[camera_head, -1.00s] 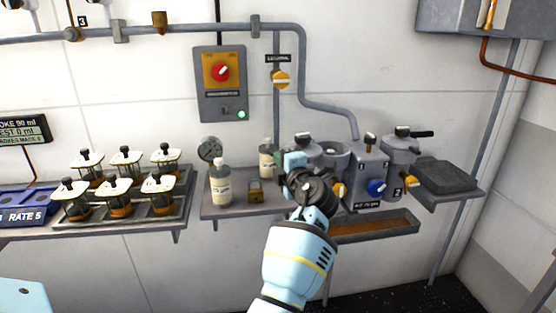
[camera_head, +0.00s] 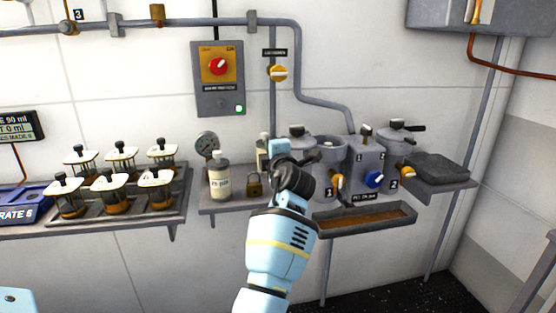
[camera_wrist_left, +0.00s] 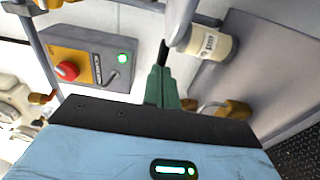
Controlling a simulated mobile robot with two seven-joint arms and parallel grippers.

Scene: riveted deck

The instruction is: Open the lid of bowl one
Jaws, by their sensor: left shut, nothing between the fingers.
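Bowl one (camera_head: 328,172) is the left grey pot, beside a grey block marked 1. Its round top (camera_head: 330,145) shows as an open rim. A grey lid with a dark knob (camera_head: 297,131) sits to the left of that rim, tilted or swung aside; its lower part is hidden behind my arm. My left gripper (camera_head: 275,149) is shut and empty, left of the bowl and in front of a small bottle, apart from the bowl. In the left wrist view its green fingers (camera_wrist_left: 163,82) are together, with a pale bottle (camera_wrist_left: 207,45) beyond them.
The right pot (camera_head: 398,155) has its lid on, with a dark handle. A long tray (camera_head: 365,220) hangs below the pots. Several lidded jars (camera_head: 110,182) stand further left.

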